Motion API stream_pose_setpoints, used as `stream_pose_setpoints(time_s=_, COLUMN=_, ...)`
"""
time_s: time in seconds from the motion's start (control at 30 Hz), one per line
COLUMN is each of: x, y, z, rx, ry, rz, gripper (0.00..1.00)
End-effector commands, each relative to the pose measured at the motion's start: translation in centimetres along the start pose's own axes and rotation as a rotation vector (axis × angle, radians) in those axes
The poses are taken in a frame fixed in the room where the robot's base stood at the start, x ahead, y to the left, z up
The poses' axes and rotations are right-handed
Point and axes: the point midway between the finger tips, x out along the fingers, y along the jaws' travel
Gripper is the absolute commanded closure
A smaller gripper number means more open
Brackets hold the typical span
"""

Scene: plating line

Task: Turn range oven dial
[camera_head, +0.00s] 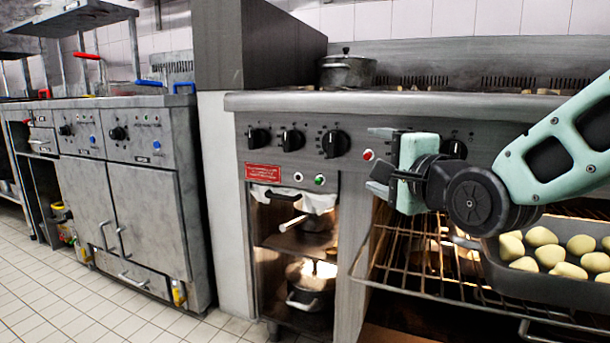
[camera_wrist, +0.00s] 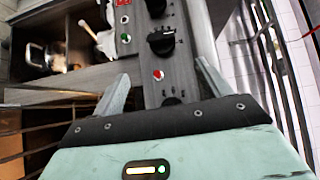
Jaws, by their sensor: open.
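The range (camera_head: 400,104) has several black dials on its front panel. Three show left of my gripper: a left dial (camera_head: 258,138), a middle dial (camera_head: 292,140) and a right dial (camera_head: 335,143). Another dial (camera_head: 454,149) shows just right of my gripper, partly behind my arm. My gripper (camera_head: 378,161) is open and empty in front of the panel, near a red indicator (camera_head: 368,154). In the wrist view, the red indicator (camera_wrist: 158,75) lies between the spread fingers (camera_wrist: 163,88). One dial (camera_wrist: 160,42) shows beyond the fingertips and another (camera_wrist: 172,101) is partly hidden by the gripper body.
The oven below is open, with a wire rack (camera_head: 410,279) pulled out and a dark tray (camera_head: 545,284) of pale round pieces on it. A lidded pot (camera_head: 347,71) stands on the range top. A white cloth (camera_head: 293,198) hangs below the panel. Floor (camera_head: 55,290) is free at left.

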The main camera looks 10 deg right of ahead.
Motion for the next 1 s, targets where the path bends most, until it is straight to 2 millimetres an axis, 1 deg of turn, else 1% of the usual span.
stream_pose_setpoints(time_s=0.03, x=0.0, y=0.3, z=-0.2, rx=0.010, ry=0.004, rz=-0.010, gripper=0.23)
stream_pose_setpoints(time_s=0.17, x=0.3, y=-0.2, z=-0.3, rx=0.018, ry=0.007, rz=-0.016, gripper=0.23)
stream_pose_setpoints(time_s=0.4, x=1.5, y=-0.7, z=-0.3, rx=0.016, ry=0.006, rz=-0.010, gripper=0.23)
stream_pose_setpoints(time_s=0.7, x=2.9, y=-0.6, z=-0.2, rx=0.016, ry=0.005, rz=-0.009, gripper=0.23)
stream_pose_setpoints(time_s=0.77, x=4.2, y=0.1, z=-0.2, rx=0.016, ry=0.005, rz=-0.016, gripper=0.23)
stream_pose_setpoints(time_s=1.0, x=9.3, y=0.2, z=-0.2, rx=0.016, ry=0.004, rz=-0.017, gripper=0.23)
